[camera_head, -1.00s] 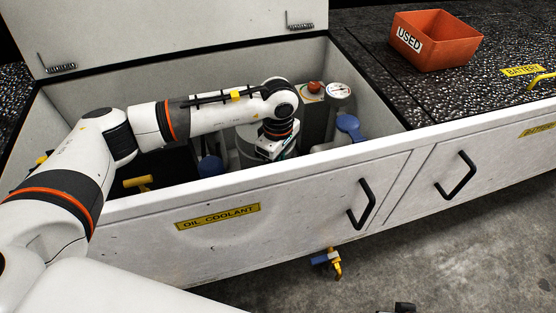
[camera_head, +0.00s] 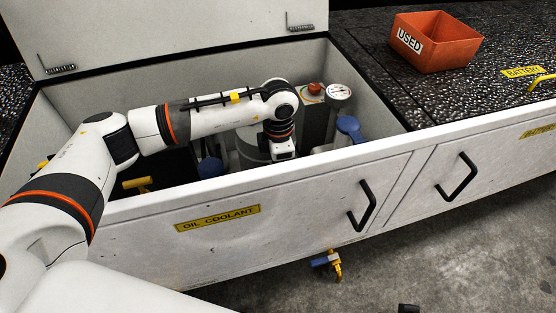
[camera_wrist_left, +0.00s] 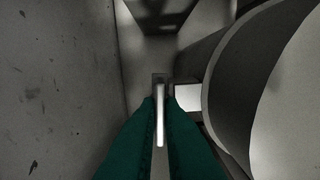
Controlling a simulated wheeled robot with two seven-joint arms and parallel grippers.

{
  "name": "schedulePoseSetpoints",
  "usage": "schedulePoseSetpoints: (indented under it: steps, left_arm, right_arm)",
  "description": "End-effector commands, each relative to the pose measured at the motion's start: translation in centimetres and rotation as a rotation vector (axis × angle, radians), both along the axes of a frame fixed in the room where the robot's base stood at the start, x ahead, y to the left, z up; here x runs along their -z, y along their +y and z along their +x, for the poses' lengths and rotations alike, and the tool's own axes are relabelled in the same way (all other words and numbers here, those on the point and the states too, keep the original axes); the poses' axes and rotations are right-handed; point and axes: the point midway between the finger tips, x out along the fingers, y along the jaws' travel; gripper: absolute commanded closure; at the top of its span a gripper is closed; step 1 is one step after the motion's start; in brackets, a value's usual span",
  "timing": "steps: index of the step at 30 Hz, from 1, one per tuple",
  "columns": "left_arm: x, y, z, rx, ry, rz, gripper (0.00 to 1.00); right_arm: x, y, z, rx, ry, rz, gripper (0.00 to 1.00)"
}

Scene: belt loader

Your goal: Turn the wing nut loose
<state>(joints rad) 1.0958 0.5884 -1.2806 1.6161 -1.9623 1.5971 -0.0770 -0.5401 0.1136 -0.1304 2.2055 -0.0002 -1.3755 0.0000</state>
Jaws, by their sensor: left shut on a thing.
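My left arm reaches down into the open compartment labelled OIL COOLANT. Its wrist (camera_head: 282,148) is in front of a grey cylinder (camera_head: 247,147); the fingers are hidden in the head view. In the left wrist view, the two green fingers of my left gripper (camera_wrist_left: 160,106) are closed on a thin, pale upright piece, seen edge-on, which looks like a wing of the wing nut (camera_wrist_left: 160,118). The rest of the nut and its thread are hidden. A large grey cylinder (camera_wrist_left: 222,80) stands just right of the fingers. My right gripper does not show.
The compartment's front wall (camera_head: 300,170) is close below the wrist. A blue-capped part (camera_head: 348,126), a dial gauge (camera_head: 339,92) and a red knob (camera_head: 315,88) stand to the right. An orange USED bin (camera_head: 445,50) is on the dark top.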

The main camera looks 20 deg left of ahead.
Motion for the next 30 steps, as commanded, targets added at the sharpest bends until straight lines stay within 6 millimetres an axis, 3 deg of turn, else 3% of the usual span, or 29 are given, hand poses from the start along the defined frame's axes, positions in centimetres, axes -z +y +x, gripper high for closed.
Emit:
schedulePoseSetpoints:
  steps: [1,22,23,26,30]
  left_arm:
    - [0.69,-0.17,-0.45,-0.012,0.014,0.0,1.0]
    - [0.71,-0.17,-0.46,-0.079,0.014,0.0,1.0]
    - [0.71,-0.17,-0.46,-0.079,0.014,0.0,0.88]
    - [0.71,-0.17,-0.46,-0.079,0.014,0.0,0.72]
    - [0.5,-0.12,-0.32,-0.079,0.01,0.001,0.71]
  right_arm:
    - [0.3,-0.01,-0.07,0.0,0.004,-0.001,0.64]
    - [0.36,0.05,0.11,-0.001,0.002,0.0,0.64]
    - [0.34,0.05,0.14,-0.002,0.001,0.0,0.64]
    - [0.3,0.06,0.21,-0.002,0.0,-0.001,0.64]
    - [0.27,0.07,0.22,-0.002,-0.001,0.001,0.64]
